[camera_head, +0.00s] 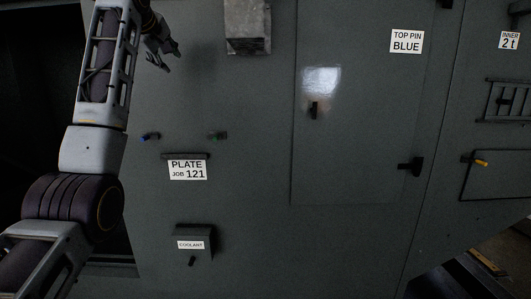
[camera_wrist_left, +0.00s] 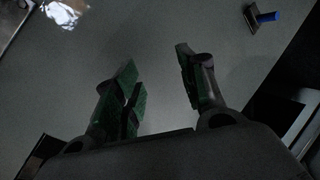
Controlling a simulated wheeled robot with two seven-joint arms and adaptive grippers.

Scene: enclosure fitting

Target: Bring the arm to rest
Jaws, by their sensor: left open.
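My left gripper (camera_head: 164,56) is at the upper left of the head view, at the end of my left arm. It is open, and nothing shows between its fingers. In the left wrist view its two dark fingers (camera_wrist_left: 160,78) stand apart in front of the grey panel (camera_head: 250,180). The gripper is above a blue-tipped pin (camera_head: 150,136) and apart from it. A blue-tipped piece also shows at the upper right of the left wrist view (camera_wrist_left: 264,17). My right gripper is in neither view.
A green-tipped pin (camera_head: 217,135) stands right of the blue one, above a ledge labelled PLATE JOB 121 (camera_head: 188,170). A COOLANT box (camera_head: 193,232) sits below. A grey box (camera_head: 247,25) juts out near the gripper. A door (camera_head: 360,150) with handles is at right.

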